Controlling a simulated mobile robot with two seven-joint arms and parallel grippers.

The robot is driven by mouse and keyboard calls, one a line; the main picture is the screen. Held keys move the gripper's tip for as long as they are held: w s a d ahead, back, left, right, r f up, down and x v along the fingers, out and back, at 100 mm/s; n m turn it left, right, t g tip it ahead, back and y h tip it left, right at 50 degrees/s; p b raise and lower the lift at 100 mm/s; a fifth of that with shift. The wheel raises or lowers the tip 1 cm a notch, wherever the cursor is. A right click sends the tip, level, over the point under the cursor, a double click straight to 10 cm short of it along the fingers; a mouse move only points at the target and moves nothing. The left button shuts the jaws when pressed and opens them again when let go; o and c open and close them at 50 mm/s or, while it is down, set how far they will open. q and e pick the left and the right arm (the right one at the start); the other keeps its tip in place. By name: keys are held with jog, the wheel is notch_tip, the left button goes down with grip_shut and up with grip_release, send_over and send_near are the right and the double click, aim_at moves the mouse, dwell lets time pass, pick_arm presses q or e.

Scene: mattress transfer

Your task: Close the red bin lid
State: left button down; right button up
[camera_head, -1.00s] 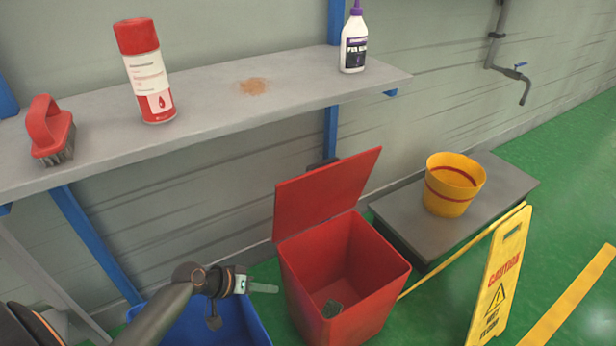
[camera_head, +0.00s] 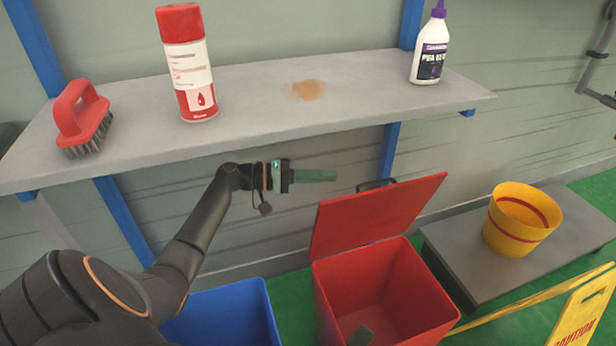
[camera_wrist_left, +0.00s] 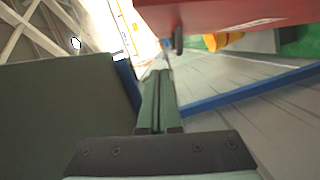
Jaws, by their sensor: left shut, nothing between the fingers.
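The red bin (camera_head: 385,290) stands on the floor at lower right of centre in the head view, with a dark item in the bottom. Its red lid (camera_head: 375,217) is open, tilted up and back toward the wall. My left gripper (camera_head: 330,176) is shut and empty, pointing right, beneath the shelf and just left of the lid's upper edge, apart from it. The wrist view shows the shut fingers (camera_wrist_left: 158,92) in the middle and a red surface, likely the lid (camera_wrist_left: 220,14), across the top right. My right gripper is out of view.
A grey shelf (camera_head: 270,121) above carries a red brush (camera_head: 80,117), a spray can (camera_head: 188,65) and a glue bottle (camera_head: 429,50). A blue bin (camera_head: 222,315) is left of the red one. A yellow bucket (camera_head: 515,222) on a grey platform (camera_head: 455,262) and a caution sign (camera_head: 582,318) are to the right.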

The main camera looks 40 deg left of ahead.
pick_arm(q)
jog(key=shift+w+d+f, duration=0.1)
jog(key=shift+d+f, duration=0.1)
jog(key=shift+d, duration=0.7)
jog(key=shift+d+f, duration=0.25)
jog(key=shift+d, duration=0.7)
jog(key=shift+w+d+f, duration=0.1)
jog(key=shift+d+f, duration=0.1)
jog(key=shift+d, duration=0.7)
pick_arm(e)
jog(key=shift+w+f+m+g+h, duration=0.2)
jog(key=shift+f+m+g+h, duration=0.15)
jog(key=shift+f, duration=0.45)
